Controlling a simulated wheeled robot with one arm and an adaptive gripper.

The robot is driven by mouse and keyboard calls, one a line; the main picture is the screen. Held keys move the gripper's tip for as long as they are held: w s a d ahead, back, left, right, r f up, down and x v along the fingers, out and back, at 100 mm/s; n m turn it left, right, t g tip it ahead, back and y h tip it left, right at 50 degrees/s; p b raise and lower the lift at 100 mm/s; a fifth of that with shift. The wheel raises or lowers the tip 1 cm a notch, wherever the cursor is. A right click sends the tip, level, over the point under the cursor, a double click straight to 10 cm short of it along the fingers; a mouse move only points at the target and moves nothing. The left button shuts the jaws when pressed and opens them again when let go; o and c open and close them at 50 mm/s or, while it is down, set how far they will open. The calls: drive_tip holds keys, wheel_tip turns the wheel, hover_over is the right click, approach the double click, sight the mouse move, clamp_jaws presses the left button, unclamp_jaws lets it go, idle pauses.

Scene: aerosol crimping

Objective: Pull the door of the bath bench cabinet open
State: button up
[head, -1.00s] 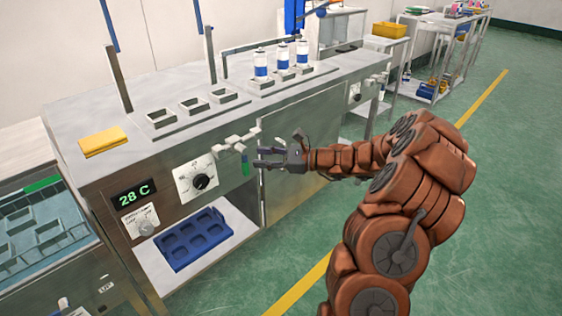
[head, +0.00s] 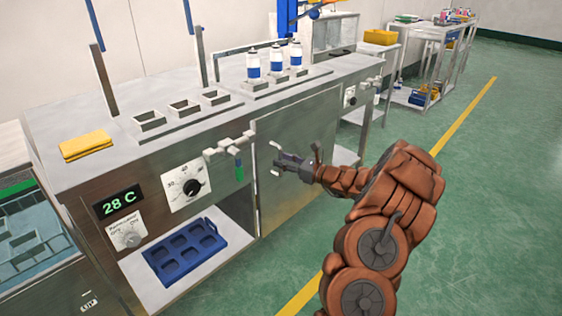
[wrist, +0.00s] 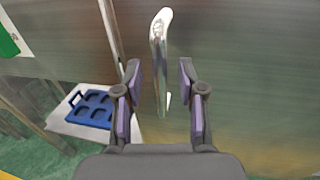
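The bath bench cabinet door (head: 312,140) is a flat metal panel, and it looks shut. Its handle (wrist: 160,40) is a shiny upright bar in the wrist view. My gripper (head: 279,160) is in front of the door near its left edge. In the wrist view my gripper (wrist: 161,88) is open, with the two fingers apart on either side of the handle's lower part. Neither finger visibly touches the handle. How deep the handle sits between the fingers is hard to tell.
A blue tray (head: 186,255) lies on the open shelf (head: 150,292) below the dial. White-and-blue cans (head: 276,60) stand on the bench top (head: 110,160). The green floor (head: 470,190) at right is clear.

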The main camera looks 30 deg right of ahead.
drive_tip(key=shift+w+a, duration=0.3)
drive_tip(key=shift+w, duration=0.35)
drive_tip(key=shift+c, duration=0.2)
clamp_jaws()
